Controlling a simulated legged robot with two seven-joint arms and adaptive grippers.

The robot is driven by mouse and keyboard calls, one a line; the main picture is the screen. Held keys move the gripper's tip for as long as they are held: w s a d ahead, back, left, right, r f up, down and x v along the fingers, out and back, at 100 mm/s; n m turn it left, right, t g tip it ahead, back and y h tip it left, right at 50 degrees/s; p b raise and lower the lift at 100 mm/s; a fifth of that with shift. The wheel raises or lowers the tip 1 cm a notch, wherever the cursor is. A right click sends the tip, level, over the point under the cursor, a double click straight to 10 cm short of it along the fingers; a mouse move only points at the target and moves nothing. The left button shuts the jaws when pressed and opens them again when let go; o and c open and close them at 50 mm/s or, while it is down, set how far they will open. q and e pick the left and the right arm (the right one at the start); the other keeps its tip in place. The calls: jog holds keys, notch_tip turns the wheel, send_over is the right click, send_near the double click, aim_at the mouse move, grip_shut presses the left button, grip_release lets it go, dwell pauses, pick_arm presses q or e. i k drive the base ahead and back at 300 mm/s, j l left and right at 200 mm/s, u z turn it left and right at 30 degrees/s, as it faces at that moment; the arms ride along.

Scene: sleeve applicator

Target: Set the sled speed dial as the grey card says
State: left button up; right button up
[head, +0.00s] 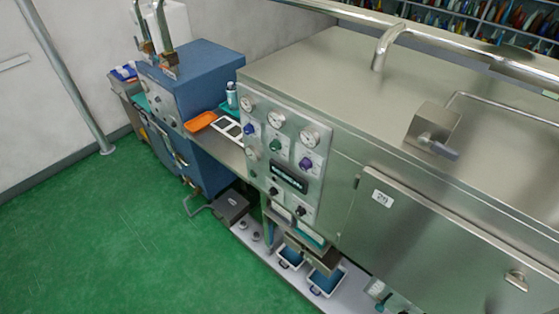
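A steel control panel (262,172) faces the floor side of the large steel machine. It carries round gauges (275,119), a blue knob (250,128), a green knob (275,145), a purple knob (305,163) and a dark display (289,177). Two black knobs sit below the display, a left one (273,191) and a right one (300,210). The lettering is too small to read, so I cannot tell which one is the sled speed dial or how it is set. I cannot pick out the grey card for certain. Neither gripper is in view.
A ledge left of the panel holds an orange tray (200,121) and a white frame with dark panes (227,126). A blue cabinet (190,78) stands beyond. Blue bins (325,280) sit low under the panel. The green floor (120,230) at left is clear.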

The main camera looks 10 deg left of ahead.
aim_at(300, 211)
jog(key=k+j+z, duration=0.1)
jog(key=k+j, duration=0.3)
jog(key=k+j+z, duration=0.1)
jog(key=k+j, duration=0.3)
jog(key=k, duration=0.1)
